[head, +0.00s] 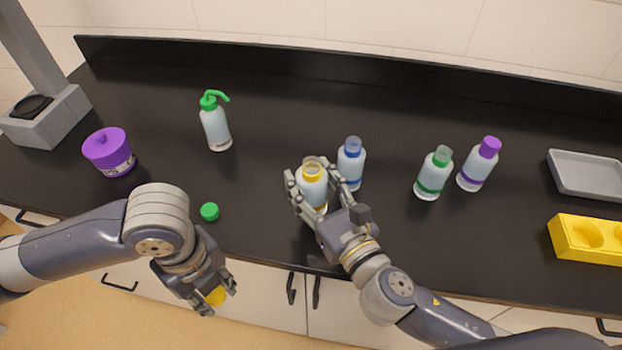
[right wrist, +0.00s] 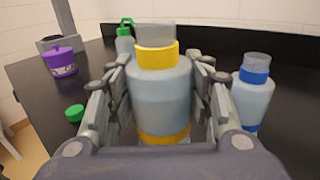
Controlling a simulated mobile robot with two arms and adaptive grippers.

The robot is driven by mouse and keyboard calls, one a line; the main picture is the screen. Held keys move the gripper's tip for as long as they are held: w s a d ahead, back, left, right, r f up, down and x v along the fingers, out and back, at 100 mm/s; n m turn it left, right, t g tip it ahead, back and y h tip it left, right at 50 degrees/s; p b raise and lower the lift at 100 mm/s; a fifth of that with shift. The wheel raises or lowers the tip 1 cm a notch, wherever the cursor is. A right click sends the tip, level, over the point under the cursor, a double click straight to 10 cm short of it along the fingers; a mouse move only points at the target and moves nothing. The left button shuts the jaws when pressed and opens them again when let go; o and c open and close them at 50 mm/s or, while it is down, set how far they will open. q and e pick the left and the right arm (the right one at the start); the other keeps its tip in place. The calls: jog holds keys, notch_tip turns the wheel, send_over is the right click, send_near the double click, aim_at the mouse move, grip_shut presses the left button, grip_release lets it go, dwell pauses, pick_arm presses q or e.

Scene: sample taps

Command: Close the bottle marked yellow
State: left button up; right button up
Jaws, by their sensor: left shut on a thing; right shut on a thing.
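The bottle marked yellow (head: 312,185) stands upright on the black bench, with a yellow neck ring and yellow lower band; its neck is open, with no cap on it. It fills the middle of the right wrist view (right wrist: 162,95). My right gripper (head: 308,194) is shut around its body. My left gripper (head: 218,284) is shut on a yellow cap (head: 216,296), held in front of the bench edge, to the left of and below the bottle in the head view. The fingers partly hide the cap.
A blue-marked bottle (head: 351,164) stands close right of the yellow one. A green-marked bottle (head: 434,174) and a purple-capped bottle (head: 479,164) stand further right. A loose green cap (head: 209,211) lies near the front edge. A wash bottle (head: 215,125) and purple-lidded jar (head: 109,152) stand left.

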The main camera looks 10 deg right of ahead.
dwell(0.3)
